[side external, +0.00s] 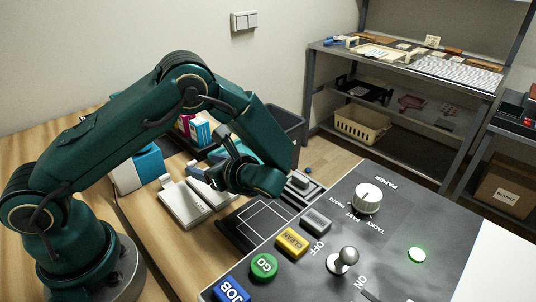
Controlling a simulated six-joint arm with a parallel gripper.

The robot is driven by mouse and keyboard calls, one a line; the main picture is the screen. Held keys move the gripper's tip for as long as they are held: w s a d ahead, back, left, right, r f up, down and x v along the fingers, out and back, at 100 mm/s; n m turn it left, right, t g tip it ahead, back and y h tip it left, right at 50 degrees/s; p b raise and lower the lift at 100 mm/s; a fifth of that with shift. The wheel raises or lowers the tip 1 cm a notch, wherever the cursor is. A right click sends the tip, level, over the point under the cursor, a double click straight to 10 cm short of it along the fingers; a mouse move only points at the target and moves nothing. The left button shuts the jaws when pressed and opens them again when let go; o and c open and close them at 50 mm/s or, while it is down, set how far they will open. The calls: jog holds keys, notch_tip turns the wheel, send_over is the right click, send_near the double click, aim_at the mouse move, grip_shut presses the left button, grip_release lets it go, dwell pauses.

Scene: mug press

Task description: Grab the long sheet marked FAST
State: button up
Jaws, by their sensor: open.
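No sheet with a readable FAST mark shows. Two pale flat pieces lie side by side on the wooden table, a larger left one (185,204) and a partly covered right one (212,191). Faint marks on the left one are too small to read. My gripper (221,156) is open above and just behind the right piece, near the black tray with colourful boxes. Its fingers are small and partly hidden by my wrist, and I see nothing held between them. The word FAST is printed by the white dial (367,198) on the control panel.
The dark press bed (258,222) with white outlines lies right of the pale pieces. A blue-and-white box (147,161) stands left; a dark bin (291,126) and shelves (440,75) stand behind.

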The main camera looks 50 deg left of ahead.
aim_at(193, 164)
jog(key=shift+s+f, duration=0.15)
jog(key=shift+f, duration=0.2)
jog(key=shift+x, duration=2.4)
jog(key=shift+c, duration=0.3)
grip_shut()
